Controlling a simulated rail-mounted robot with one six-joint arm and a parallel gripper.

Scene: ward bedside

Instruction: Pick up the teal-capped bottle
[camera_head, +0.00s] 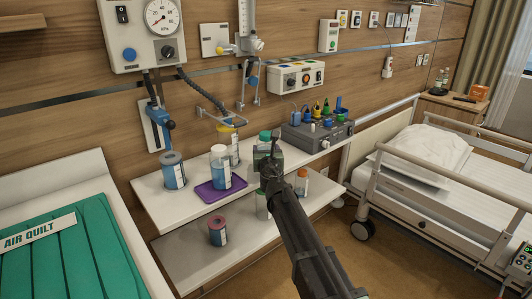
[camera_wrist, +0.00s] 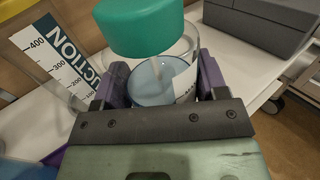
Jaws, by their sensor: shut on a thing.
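The teal-capped bottle (camera_wrist: 139,27) is clear with a teal cap and a pale label edge. In the wrist view it sits between the two purple-padded fingers of my gripper (camera_wrist: 160,88), which are shut on its body. In the head view its teal cap (camera_head: 265,136) shows above the upper shelf, and my arm and gripper (camera_head: 271,165) hide part of it. I cannot tell whether its base touches the shelf.
The upper shelf (camera_head: 165,201) holds a purple tray (camera_head: 221,188), a white-capped bottle (camera_head: 220,166), a suction canister (camera_head: 174,170) and a grey device (camera_head: 317,132). An orange-capped bottle (camera_head: 301,183) stands right of my arm. The lower shelf holds a red-topped container (camera_head: 217,230).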

